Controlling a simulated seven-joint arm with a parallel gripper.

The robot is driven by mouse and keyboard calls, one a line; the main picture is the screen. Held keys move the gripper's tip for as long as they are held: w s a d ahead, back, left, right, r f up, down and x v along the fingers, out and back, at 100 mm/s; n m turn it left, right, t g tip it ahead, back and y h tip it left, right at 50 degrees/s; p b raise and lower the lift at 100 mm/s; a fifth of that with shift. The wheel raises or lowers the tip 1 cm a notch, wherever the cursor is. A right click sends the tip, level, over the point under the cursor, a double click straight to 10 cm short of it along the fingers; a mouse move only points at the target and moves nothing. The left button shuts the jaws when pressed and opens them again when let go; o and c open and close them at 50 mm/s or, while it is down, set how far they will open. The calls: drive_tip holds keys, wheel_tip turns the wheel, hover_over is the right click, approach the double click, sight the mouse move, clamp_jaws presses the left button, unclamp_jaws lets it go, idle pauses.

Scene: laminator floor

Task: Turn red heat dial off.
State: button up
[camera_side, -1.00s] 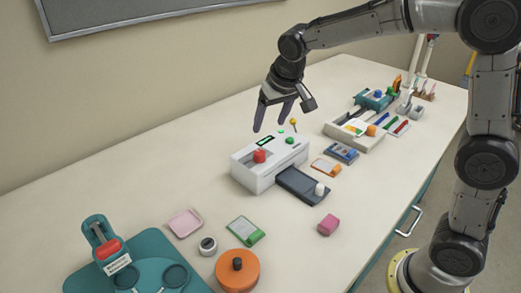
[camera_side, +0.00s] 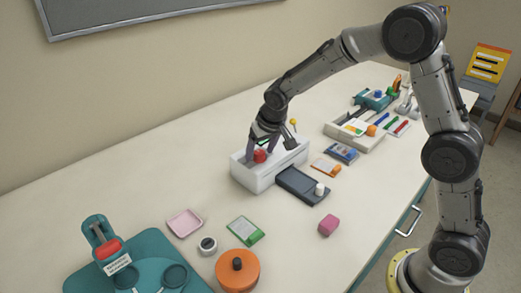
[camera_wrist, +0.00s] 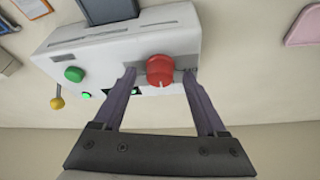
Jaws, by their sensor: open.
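The red heat dial (camera_side: 260,156) sits on the top of the white laminator (camera_side: 258,180), near its left end. In the wrist view the red dial (camera_wrist: 160,70) shows between my two fingers, with a gap on either side. My gripper (camera_side: 262,152) is open over the laminator, its fingers lowered on both sides of the dial. In the wrist view my gripper (camera_wrist: 158,78) holds nothing. A green button (camera_wrist: 74,74), a small green light and a dark display, partly hidden by a finger, are on the laminator in the wrist view. I cannot read the dial's setting.
A dark tray (camera_side: 300,184) with a white knob extends from the laminator's front. A yellow-tipped lever (camera_wrist: 57,102) is beside the green button.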

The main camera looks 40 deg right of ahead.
clamp_jaws()
idle(0.3)
drive_tip(key=shift+n, duration=0.3)
drive_tip(key=n, duration=0.1)
drive_tip(key=n+y, duration=0.1)
drive_tip(key=n, duration=0.1)
drive_tip(key=n+y, duration=0.1)
drive_tip(key=n, duration=0.1)
drive_tip(key=shift+d, duration=0.25)
drive_tip(key=n+y, duration=0.1)
drive_tip(key=n, duration=0.2)
drive_tip(key=n+y, duration=0.1)
drive_tip(key=n, duration=0.2)
drive_tip(key=shift+w+g, duration=0.1)
drive_tip(key=shift+g, duration=0.3)
drive_tip(key=shift+n+y, duration=0.3)
unclamp_jaws()
